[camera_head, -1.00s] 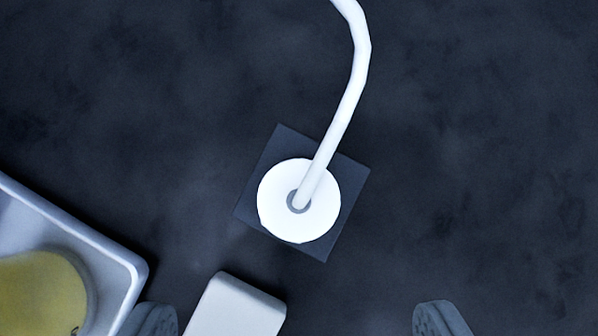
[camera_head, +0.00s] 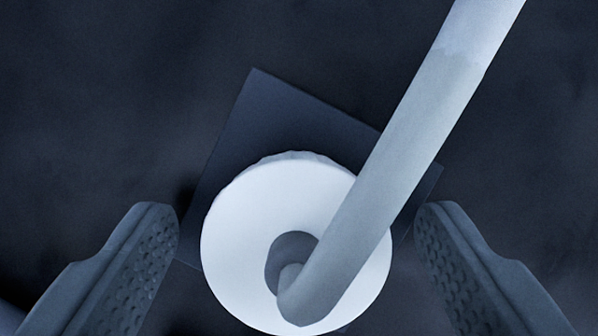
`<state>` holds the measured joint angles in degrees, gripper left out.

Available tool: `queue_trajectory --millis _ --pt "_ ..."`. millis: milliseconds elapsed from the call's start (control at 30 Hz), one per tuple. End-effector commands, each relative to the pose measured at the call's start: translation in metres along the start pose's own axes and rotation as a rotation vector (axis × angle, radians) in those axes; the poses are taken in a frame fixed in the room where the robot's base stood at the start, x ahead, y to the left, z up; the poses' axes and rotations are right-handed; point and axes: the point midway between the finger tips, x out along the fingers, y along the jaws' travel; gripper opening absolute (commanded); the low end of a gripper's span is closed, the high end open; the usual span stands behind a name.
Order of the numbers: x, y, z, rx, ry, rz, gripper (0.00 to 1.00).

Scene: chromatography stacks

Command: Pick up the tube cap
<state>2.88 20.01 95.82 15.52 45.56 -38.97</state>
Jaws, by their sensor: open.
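The tube cap (camera_head: 240,220) is a round white disc with a grey ring at its centre. A thick pale tube (camera_head: 400,155) rises from that ring and runs to the upper right, out of the picture. My gripper (camera_head: 298,225) is open, with one dark, studded finger on each side of the cap. Gaps show between both fingers and the cap's rim, so I see no contact. The cap's lower edge lies near the bottom of the picture.
A dark square plate (camera_head: 270,115) lies under the cap, turned at an angle. The dark surface (camera_head: 100,90) around it is clear at the upper left. The tube crosses the upper right above the surface.

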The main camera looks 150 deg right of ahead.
Motion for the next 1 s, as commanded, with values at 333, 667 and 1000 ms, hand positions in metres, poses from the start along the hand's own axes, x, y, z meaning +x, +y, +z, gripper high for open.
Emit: queue_trajectory --millis 333,667,1000 --pt "0.001 0.000 0.000 0.000 0.001 0.001 0.49" --pt "0.000 0.000 0.000 0.000 0.001 0.001 0.26" --pt "-0.035 0.001 -0.015 -0.002 0.005 0.003 0.26"
